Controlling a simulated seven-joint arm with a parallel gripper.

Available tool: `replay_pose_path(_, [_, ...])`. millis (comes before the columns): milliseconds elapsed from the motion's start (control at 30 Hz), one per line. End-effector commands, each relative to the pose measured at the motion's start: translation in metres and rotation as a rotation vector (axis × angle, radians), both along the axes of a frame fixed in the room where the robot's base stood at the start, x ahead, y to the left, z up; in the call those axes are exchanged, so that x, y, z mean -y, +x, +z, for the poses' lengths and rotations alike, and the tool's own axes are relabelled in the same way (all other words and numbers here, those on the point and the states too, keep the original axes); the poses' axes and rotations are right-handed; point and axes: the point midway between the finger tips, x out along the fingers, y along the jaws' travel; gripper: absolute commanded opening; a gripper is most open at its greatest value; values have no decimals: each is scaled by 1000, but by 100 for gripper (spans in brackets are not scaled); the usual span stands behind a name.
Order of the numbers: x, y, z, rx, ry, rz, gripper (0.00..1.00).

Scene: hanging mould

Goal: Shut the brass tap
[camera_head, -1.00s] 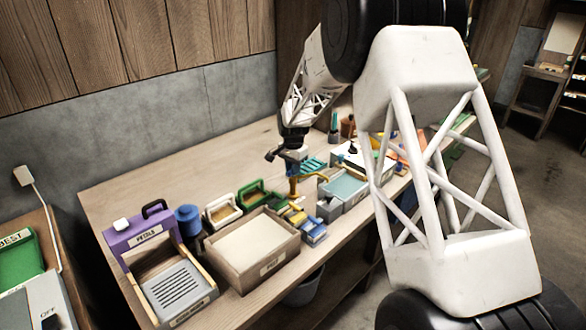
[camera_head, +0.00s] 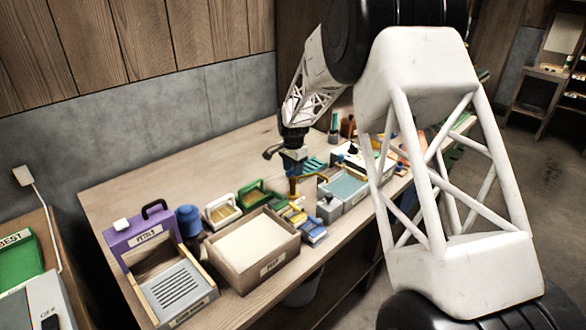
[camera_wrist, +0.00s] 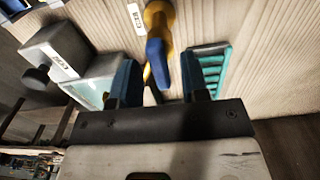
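The brass tap (camera_head: 293,186) stands upright on the workbench (camera_head: 150,187), right of the small coloured containers. In the wrist view the yellow brass body (camera_wrist: 160,14) shows at the top, with a blue lever (camera_wrist: 157,62) pointing down towards my gripper. My gripper (camera_head: 293,165) is just above the tap. In the wrist view its two blue fingers (camera_wrist: 158,80) are apart, one on each side of the lever, with gaps showing. The lever appears to lie between them, untouched. In the head view the fingers and lever are too small to separate clearly.
Left of the tap stand a wooden box (camera_head: 247,279), a purple stand (camera_head: 137,241) and a blue jar (camera_head: 189,221). A grey container (camera_head: 330,207) with a pale blue top is close on the right. A teal ribbed tray (camera_wrist: 211,70) lies beside the gripper. The bench's back is clear.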

Motion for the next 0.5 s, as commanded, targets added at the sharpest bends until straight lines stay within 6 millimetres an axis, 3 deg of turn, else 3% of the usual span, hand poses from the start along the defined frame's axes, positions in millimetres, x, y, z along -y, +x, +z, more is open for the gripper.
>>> replay_pose_path(300, [0, 0, 1, 0, 0, 1, 42])
replay_pose_path(500, [0, 0, 14, 0, 0, 1, 42])
